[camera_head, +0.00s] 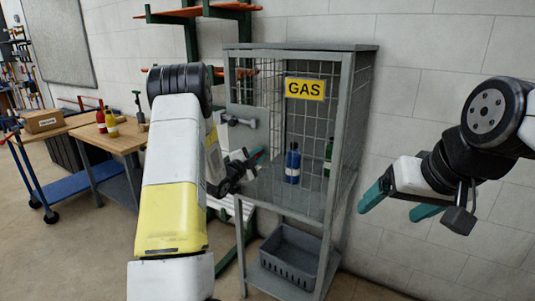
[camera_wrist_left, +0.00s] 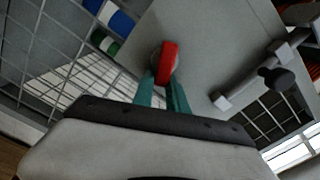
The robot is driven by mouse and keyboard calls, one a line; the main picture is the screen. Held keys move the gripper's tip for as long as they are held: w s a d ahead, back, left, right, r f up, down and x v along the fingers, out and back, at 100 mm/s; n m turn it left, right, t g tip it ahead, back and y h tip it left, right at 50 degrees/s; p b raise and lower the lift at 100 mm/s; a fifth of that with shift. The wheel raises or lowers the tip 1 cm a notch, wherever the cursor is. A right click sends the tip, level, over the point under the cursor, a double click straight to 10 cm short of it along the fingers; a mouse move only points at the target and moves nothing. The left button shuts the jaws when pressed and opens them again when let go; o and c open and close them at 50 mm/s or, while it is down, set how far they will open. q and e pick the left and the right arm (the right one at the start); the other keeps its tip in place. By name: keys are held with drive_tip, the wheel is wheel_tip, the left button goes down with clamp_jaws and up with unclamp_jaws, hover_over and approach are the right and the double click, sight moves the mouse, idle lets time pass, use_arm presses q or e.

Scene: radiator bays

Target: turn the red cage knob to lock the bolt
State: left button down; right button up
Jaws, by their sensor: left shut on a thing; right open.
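The gas cage (camera_head: 345,120) is a grey mesh cabinet with a yellow GAS sign (camera_head: 305,89). The red knob (camera_wrist_left: 168,61) sits on a grey plate (camera_wrist_left: 212,40) of the cage door in the left wrist view. My left gripper (camera_wrist_left: 163,80) is shut on the red knob, its teal fingers on either side. In the head view my left gripper (camera_head: 255,157) is at the cage front, and the knob is mostly hidden there. The grey bolt (camera_head: 238,121) is on the door; it also shows in the wrist view (camera_wrist_left: 250,83). My right gripper (camera_head: 388,210) is open and empty, right of the cage.
A blue bottle (camera_head: 292,163) and a green bottle (camera_head: 328,157) stand inside the cage. A grey crate (camera_head: 290,262) is on its lower shelf. A wooden table (camera_head: 120,140) with red and yellow bottles stands at the left. A white wall (camera_head: 425,50) is behind.

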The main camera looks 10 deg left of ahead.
use_arm(q)
drive_tip(key=m, duration=0.1)
drive_tip(key=f+m, duration=0.1)
drive_tip(key=m, duration=0.1)
drive_tip(key=shift+s+a+f, duration=0.1)
drive_tip(key=shift+f, duration=0.15)
drive_tip(key=shift+f+m, duration=0.15)
drive_tip(key=shift+m, duration=0.85)
drive_tip(key=shift+a, duration=0.15)
drive_tip(key=c, duration=1.3)
unclamp_jaws()
drive_tip(key=v, duration=0.7)
drive_tip(key=shift+s, duration=0.3)
